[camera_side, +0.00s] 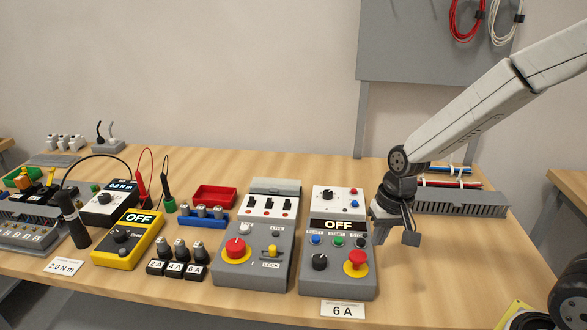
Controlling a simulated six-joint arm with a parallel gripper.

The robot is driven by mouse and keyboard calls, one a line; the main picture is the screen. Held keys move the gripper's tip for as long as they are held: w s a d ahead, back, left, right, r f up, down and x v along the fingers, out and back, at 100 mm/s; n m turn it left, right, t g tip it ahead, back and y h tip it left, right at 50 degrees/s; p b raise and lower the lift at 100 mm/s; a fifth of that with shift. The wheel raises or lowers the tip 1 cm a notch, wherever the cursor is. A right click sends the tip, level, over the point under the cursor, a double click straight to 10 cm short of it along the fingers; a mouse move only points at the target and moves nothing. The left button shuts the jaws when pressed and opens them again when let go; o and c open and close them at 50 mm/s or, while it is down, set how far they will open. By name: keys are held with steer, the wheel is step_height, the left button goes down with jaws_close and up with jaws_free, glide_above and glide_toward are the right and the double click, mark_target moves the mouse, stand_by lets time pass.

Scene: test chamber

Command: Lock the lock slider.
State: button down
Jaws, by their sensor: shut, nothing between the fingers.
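The lock slider is a small yellow knob (272,251) on the front right of a grey switch box (255,275), with the word LOCK printed below it. The knob sits above that label; its exact slot position is too small to tell. A red rotary knob (236,249) is to its left on the same box, and dark switches are behind it. My gripper (410,236) is shut and empty. It points down at the right of the neighbouring grey box, well to the right of the slider and apart from it.
A grey control box (338,275) reading OFF, with a red button on a yellow base (356,262), stands between my gripper and the switch box. A 6 A card (342,310) lies in front. Black fuse-like plugs (176,268) and a yellow meter (128,240) stand left. A grey slotted duct (460,203) lies right.

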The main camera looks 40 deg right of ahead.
steer(key=w+m+y, duration=0.1)
steer(key=w+m, duration=0.1)
steer(key=w+m+y, duration=0.1)
steer(key=w+m, duration=0.1)
steer(key=w+a+m+g+y, duration=0.1)
steer(key=w+m, duration=0.1)
steer(key=w, duration=0.1)
steer(key=shift+r, duration=0.35)
steer(key=w+r+m+y, duration=0.2)
steer(key=w+m+y, duration=0.2)
steer(key=w+m, duration=0.2)
steer(key=shift+w+a+m+y, duration=0.2)
steer(key=shift+w+m+y, duration=0.15)
steer(key=shift+w, duration=0.75)
glide_toward(286, 250)
steer(key=x, duration=0.4)
steer(key=shift+a+f, duration=0.15)
steer(key=shift+f, duration=0.05)
steer(key=shift+a, duration=2)
